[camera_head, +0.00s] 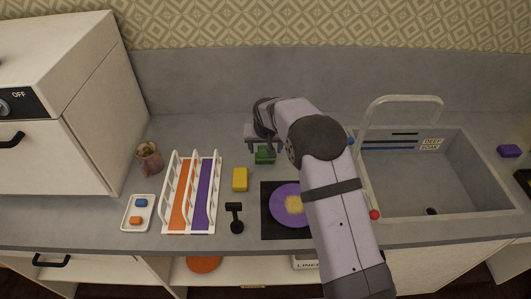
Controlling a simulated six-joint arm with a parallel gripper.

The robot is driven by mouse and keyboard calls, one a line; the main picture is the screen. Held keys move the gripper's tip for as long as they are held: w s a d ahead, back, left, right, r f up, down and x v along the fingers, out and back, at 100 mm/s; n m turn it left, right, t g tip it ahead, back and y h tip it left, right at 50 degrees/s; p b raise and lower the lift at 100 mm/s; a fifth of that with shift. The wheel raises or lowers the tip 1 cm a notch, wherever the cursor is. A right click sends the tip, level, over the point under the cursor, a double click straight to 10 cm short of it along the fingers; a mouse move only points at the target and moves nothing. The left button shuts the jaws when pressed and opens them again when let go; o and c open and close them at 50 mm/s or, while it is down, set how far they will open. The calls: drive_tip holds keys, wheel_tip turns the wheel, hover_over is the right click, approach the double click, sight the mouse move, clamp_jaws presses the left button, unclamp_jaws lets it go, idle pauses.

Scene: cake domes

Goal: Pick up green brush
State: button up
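The green brush (265,155) is a small green block-like piece on the grey counter, near the back and left of the sink. My gripper (265,148) is directly over it, with a bluish fingertip showing on either side. The fingers look spread, with the green brush between or just below them. I cannot tell whether they touch it. The gripper body hides the brush's upper part.
A yellow block (240,179) sits close by, left and in front. A white rack (167,208) with orange and purple plates stands further left. A purple plate (282,209) lies on a black mat (270,234). The sink (400,200) with its faucet (404,98) is right.

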sight(266, 147)
drive_tip(key=shift+f, duration=0.15)
drive_tip(key=c, duration=1.2)
drive_tip(key=shift+o, duration=0.2)
wheel_tip(266, 147, up, 10)
drive_tip(key=b, duration=0.3)
drive_tip(key=shift+o, duration=0.7)
drive_tip(key=shift+d, duration=0.1)
